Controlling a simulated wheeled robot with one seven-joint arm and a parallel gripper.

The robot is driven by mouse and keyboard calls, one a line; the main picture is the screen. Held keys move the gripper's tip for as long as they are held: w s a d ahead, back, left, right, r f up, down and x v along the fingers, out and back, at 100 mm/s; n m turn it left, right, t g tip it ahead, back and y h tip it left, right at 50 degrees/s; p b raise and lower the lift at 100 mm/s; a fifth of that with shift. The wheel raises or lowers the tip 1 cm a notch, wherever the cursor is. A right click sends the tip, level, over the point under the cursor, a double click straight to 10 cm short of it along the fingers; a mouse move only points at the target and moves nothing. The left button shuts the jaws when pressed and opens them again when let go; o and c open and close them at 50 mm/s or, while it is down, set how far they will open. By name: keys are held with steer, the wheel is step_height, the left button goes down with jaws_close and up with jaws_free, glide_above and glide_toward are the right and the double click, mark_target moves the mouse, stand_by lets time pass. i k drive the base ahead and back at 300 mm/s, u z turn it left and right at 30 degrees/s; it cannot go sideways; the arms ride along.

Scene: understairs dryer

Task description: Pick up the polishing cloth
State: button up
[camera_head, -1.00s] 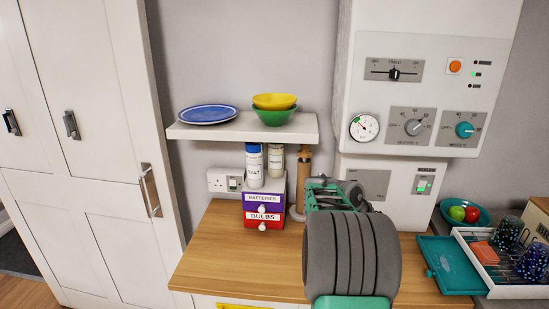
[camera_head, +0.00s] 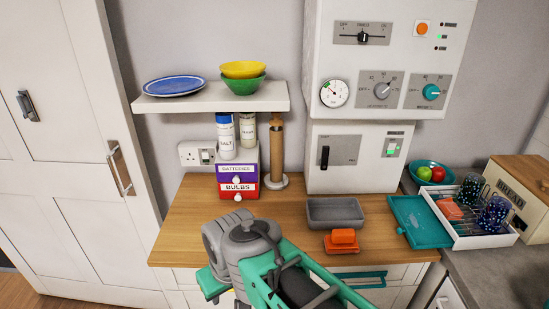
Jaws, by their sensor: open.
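I cannot identify the polishing cloth with certainty. A flat orange piece (camera_head: 447,208) lies in the white rack at the right, beside dark speckled cups, and may be a cloth. Another orange item (camera_head: 343,238), a small block on a wider orange base, sits near the counter's front edge, just in front of a grey tray. My arm, grey and green, crosses the bottom middle of the view, left of this orange item. My gripper's fingertips do not show.
The wooden counter (camera_head: 190,222) is bare at left. Small drawers (camera_head: 237,182) and a wooden grinder (camera_head: 276,150) stand under the shelf (camera_head: 210,104). The control box (camera_head: 355,180) is behind.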

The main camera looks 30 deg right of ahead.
mark_target(449, 208)
steer(key=z, duration=2.05)
